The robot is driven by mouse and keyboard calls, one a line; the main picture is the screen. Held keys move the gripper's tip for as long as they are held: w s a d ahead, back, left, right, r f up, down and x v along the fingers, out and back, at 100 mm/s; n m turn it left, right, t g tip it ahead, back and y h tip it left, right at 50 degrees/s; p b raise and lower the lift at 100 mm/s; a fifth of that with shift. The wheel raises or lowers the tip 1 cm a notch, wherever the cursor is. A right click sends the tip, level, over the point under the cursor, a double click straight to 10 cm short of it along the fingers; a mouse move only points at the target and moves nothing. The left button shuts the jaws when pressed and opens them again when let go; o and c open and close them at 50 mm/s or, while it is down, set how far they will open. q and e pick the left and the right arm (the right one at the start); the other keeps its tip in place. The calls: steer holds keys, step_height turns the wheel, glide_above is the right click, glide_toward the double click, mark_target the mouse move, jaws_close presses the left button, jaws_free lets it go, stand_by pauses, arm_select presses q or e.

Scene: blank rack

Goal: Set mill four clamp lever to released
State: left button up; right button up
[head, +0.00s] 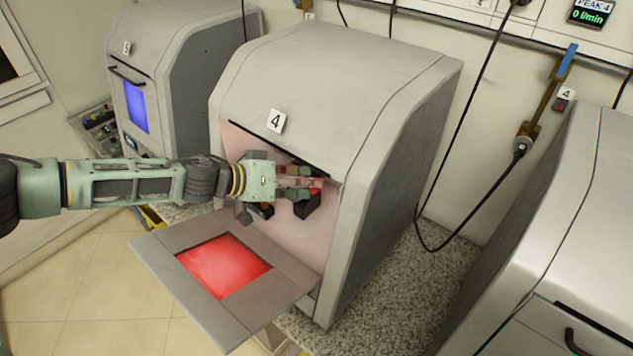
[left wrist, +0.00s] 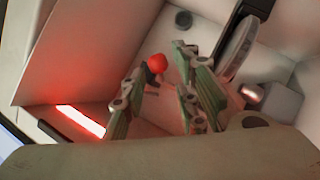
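Mill four (head: 330,80) is the grey cabinet marked with a 4 in the head view. Its front door (head: 160,262), with a red window, is folded down open. My left gripper (head: 312,185) reaches in through the opening. In the left wrist view the left gripper (left wrist: 158,100) has its fingers apart. A red ball knob (left wrist: 157,63), which looks like the end of the clamp lever, shows beyond and between the fingers. I cannot tell whether they touch it. The lever's shaft is mostly hidden. My right gripper is not in view.
Inside mill four, a dark bar with a round grey part (left wrist: 238,45) stands right of the fingers. Mill five (head: 165,60) stands at the left, another grey cabinet (head: 560,230) at the right. A black cable (head: 470,125) hangs beside mill four.

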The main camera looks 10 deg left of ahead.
arm_select(q)
steer(key=v, duration=0.8)
steer(key=shift+s+r, duration=0.1)
steer(key=shift+c, duration=0.7)
